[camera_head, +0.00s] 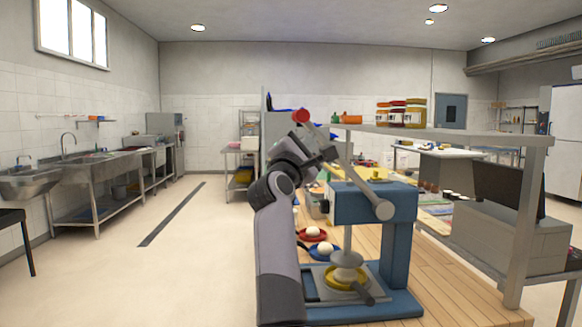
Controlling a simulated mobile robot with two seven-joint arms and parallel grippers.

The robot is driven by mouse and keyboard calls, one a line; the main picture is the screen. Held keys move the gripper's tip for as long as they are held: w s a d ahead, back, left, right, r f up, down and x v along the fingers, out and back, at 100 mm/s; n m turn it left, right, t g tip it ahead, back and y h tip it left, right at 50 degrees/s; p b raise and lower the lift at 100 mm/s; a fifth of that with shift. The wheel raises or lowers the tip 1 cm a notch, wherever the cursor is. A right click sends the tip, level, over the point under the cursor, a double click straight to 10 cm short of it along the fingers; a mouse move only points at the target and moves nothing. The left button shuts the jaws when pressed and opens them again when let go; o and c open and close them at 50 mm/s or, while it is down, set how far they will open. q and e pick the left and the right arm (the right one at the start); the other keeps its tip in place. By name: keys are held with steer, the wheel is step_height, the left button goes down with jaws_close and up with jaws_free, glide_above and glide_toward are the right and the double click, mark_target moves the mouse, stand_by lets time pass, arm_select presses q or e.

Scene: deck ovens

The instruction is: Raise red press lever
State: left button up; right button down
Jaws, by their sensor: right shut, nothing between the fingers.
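The blue press (400,240) stands at the near end of the wooden counter. Its grey lever (362,182) slants up and left from a pivot on the press head to a red knob (301,116). My right gripper (331,153) is at the lever's upper part, just below the red knob. It is shut with nothing held; whether it touches the lever I cannot tell. The press plate (347,258) is low, over a pale dough ball in a yellow pan (339,284). My left gripper is not in view.
Red and blue pans (322,251) with dough balls lie on the wooden counter (450,295) left of the press. A shelf (460,133) with jars runs behind and right of the press. The floor at left is open, with sinks along the wall.

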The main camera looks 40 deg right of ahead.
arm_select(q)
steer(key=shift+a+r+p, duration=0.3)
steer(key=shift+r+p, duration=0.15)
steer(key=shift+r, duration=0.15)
arm_select(e)
steer(key=s+d+r+m+g, duration=0.2)
steer(key=d+r+m, duration=0.1)
steer(key=r, duration=0.1)
steer(key=shift+s+d, duration=0.2)
steer(key=shift+d, duration=0.2)
steer(key=shift+s+d+r, duration=0.1)
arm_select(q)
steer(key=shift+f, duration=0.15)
